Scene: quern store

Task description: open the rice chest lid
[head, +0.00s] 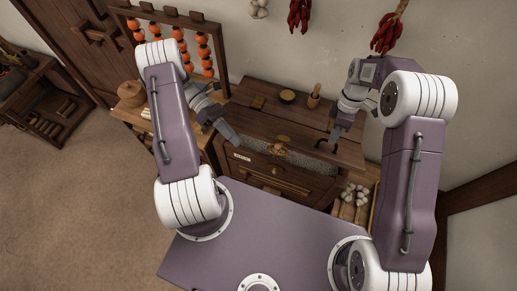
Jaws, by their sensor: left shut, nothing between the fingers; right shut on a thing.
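The rice chest (262,168) is a dark wooden box against the wall, with brass fittings on its front. Its lid (262,124) is the front part of the top and stands tilted up at its front edge. A pale, speckled fill shows in the gap below that edge. My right gripper (327,145) is shut on the lid at the right part of its front edge. My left gripper (233,140) is shut and empty by the chest's left front corner. How far it is from the wood is hard to tell.
A bowl (287,96) and a mortar with pestle (313,99) stand on the back part of the top. A rack of hanging orange fruit (202,52) is at the left, above a round basket (131,93). Garlic (356,194) lies in a crate at the right.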

